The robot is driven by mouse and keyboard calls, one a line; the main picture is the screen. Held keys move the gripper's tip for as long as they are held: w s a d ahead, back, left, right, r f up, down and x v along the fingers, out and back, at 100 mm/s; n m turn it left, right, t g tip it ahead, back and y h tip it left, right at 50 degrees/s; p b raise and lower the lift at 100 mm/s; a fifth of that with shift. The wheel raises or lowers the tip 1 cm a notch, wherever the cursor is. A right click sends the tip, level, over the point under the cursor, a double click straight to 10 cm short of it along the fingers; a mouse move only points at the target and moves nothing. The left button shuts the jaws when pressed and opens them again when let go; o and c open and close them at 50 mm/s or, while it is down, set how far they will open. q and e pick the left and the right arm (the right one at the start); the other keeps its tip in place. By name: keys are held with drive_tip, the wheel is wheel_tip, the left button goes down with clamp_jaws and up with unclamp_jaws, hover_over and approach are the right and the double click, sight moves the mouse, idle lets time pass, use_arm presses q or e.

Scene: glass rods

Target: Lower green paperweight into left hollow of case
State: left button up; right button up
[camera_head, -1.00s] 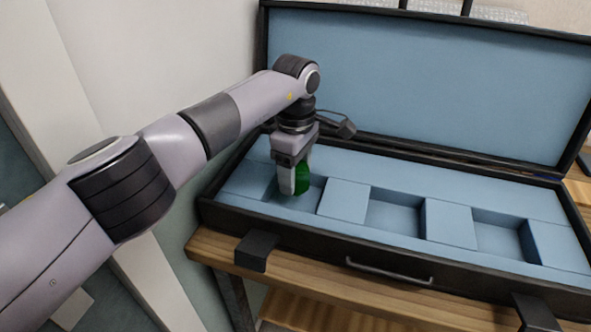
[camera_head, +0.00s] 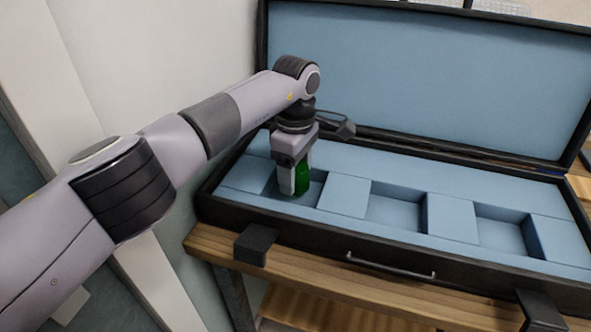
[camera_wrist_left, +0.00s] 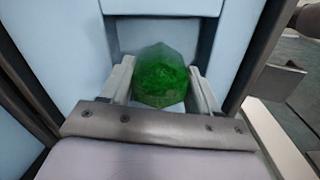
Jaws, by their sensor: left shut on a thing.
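The green paperweight (camera_head: 303,178) is faceted and glassy, and it also shows in the left wrist view (camera_wrist_left: 160,76). My left gripper (camera_head: 293,186) points down over the left hollow and is shut on the paperweight, with one finger on either side of it. The open case (camera_head: 330,236) is black outside and lined in light blue, with three square hollows in a row. The paperweight is at the left hollow (camera_head: 318,191), its lower end near or inside the opening. The fingers hide part of it, and I cannot tell whether it touches the floor.
The middle hollow (camera_head: 396,212) and right hollow (camera_head: 502,235) are empty. The raised lid (camera_head: 430,85) stands behind the hollows. The case rests on a wooden table (camera_head: 215,247), with a pale wall (camera_head: 165,60) close on the left.

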use_arm(q)
drive_tip(key=shift+f+b, duration=1)
drive_tip(key=shift+f, duration=0.3)
idle(0.4)
drive_tip(key=o, duration=1.4)
drive_tip(key=shift+c, duration=0.2)
